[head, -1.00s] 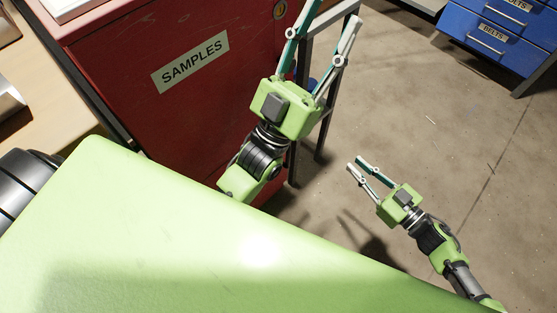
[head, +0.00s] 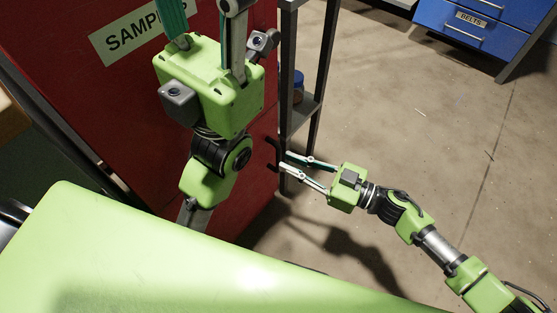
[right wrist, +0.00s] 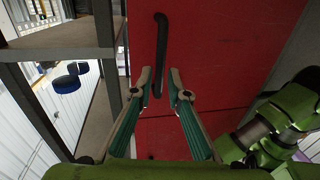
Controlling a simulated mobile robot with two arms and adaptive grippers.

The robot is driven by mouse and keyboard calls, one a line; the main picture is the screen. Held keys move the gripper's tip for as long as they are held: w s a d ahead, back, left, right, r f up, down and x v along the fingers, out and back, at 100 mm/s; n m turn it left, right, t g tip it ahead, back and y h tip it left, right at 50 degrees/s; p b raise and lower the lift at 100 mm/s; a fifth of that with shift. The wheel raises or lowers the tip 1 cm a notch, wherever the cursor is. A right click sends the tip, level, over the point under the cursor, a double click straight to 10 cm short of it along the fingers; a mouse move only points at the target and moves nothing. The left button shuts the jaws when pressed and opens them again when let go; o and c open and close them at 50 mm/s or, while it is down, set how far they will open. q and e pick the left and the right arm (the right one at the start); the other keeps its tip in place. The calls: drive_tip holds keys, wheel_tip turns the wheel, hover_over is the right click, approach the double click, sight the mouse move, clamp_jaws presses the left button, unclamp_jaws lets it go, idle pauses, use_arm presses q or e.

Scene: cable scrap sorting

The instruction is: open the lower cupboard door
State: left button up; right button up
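The red cupboard (head: 120,90) stands at the left in the head view, with a "SAMPLES" label (head: 128,35). Its red front appears closed. A black bar handle (right wrist: 161,40) runs upright on the red front in the right wrist view; its ends also show in the head view (head: 271,168). My right gripper (head: 284,160) is open, with its fingertips close to the handle. In the right wrist view the handle lies between the fingers; contact cannot be told. My left gripper (head: 207,22) is raised before the cupboard, fingers apart, tips out of the picture.
A grey metal shelf rack (head: 287,80) stands right beside the cupboard, close to my right gripper, with a jar (head: 298,88) on it. A blue drawer cabinet (head: 480,30) is at the back right. The concrete floor (head: 400,140) between is clear.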

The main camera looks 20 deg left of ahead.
sight(279, 159)
drive_tip(key=shift+w+a+b, duration=0.15)
drive_tip(key=shift+a+b, duration=0.15)
drive_tip(key=shift+a, duration=0.7)
drive_tip(key=shift+w+a+b, duration=0.15)
drive_tip(key=shift+a+b, duration=0.1)
drive_tip(key=shift+a, duration=0.75)
clamp_jaws()
drive_tip(key=shift+d, duration=0.1)
